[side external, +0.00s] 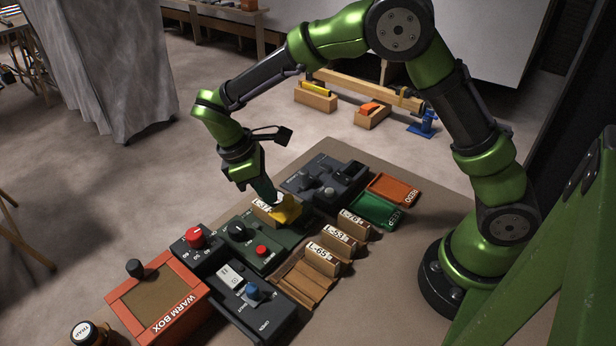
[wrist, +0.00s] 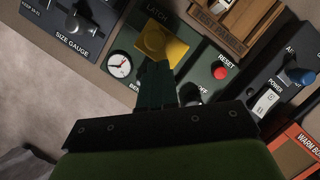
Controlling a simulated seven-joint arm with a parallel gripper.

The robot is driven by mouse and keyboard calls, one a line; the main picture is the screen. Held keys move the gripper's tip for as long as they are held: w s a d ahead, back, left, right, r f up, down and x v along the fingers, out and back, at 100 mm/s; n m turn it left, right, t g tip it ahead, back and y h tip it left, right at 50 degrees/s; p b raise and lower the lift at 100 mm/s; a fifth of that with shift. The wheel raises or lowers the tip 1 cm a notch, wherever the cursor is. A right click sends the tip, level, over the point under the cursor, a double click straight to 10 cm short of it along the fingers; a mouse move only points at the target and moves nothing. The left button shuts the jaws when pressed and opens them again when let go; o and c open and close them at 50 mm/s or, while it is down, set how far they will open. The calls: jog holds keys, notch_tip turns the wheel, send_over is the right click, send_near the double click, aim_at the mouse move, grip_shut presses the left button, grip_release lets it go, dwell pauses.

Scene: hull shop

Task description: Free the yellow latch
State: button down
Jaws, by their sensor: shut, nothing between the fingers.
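The yellow latch (side external: 287,210) sits on the dark green machine (side external: 243,262), under my gripper. In the wrist view the latch (wrist: 167,42) is a yellow piece with a rounded part, beside the printed word LATCH. My gripper (side external: 268,192) points down with its fingers together and empty. In the wrist view its fingertips (wrist: 157,72) lie just below the latch in the picture and overlap its lower edge. I cannot tell whether they touch it.
The green machine also carries a white dial (wrist: 118,65), a red RESET button (wrist: 219,72) and a black knob (side external: 237,231). Labelled blocks (side external: 323,258) stand in a wooden rack. Green (side external: 372,210) and orange (side external: 394,189) trays, a size gauge (side external: 328,178) and a warm box (side external: 157,299) surround it.

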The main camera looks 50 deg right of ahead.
jog(key=shift+s+d, duration=0.25)
jog(key=shift+d, duration=0.05)
jog(key=shift+d, duration=0.1)
jog(key=d, duration=0.3)
jog(key=shift+d, duration=0.15)
dwell(0.3)
jog(key=w+a, duration=0.1)
jog(key=w+a+r, duration=0.1)
jog(key=w+a, duration=0.1)
jog(key=shift+w+a+r, duration=0.1)
jog(key=shift+w+r, duration=0.1)
jog(key=shift+r, duration=0.05)
jog(key=v, duration=0.8)
jog(key=shift+r, duration=0.3)
